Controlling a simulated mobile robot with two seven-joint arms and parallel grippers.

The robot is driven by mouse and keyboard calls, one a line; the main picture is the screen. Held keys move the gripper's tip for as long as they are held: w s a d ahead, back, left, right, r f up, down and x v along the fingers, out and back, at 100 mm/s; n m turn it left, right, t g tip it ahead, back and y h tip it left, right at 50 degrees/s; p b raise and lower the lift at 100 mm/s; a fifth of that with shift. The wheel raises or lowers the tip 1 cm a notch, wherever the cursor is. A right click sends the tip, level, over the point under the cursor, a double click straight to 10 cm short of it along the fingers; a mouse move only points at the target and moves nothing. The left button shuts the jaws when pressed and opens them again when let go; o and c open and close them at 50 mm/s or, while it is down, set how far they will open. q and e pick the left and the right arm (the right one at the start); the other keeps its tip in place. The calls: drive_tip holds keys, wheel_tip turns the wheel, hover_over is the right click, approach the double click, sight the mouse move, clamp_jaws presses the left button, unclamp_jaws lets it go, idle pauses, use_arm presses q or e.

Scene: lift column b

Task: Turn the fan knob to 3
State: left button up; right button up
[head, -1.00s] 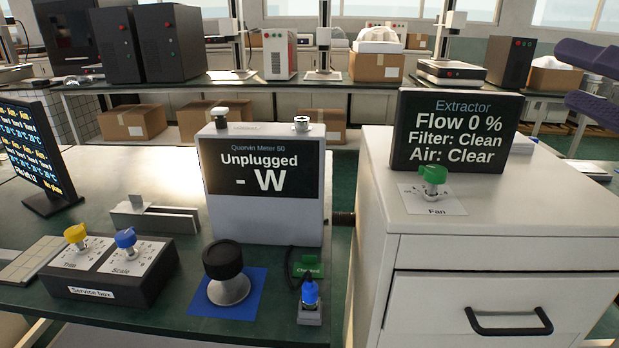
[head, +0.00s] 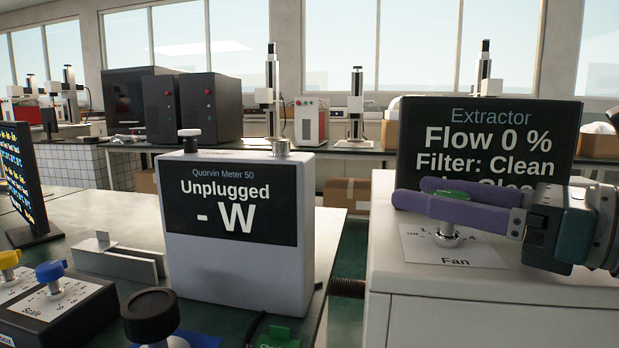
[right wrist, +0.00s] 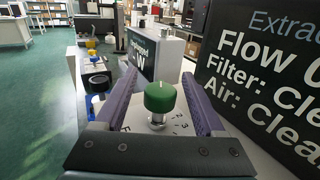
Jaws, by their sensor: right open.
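The fan knob has a green cap on a silver stem. It stands on a white dial plate marked Fan (head: 455,256), on top of the white cabinet (head: 400,320). In the right wrist view the green knob (right wrist: 160,97) sits between the two purple fingers, with a gap on each side. My right gripper (head: 432,199) comes in from the right at knob height, open. In the head view its fingers hide most of the green cap. The extractor screen (head: 490,125) behind reads Flow 0 %. My left gripper is not in view.
A grey meter (head: 240,230) reading Unplugged stands left of the cabinet. A black round knob (head: 150,317) and a box with a blue knob (head: 50,271) stand at the front left. The extractor screen stands close behind my right gripper.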

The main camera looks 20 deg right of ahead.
drive_tip(key=shift+p+x, duration=0.3)
drive_tip(key=shift+x, duration=1.35)
drive_tip(key=shift+c, duration=0.3)
clamp_jaws()
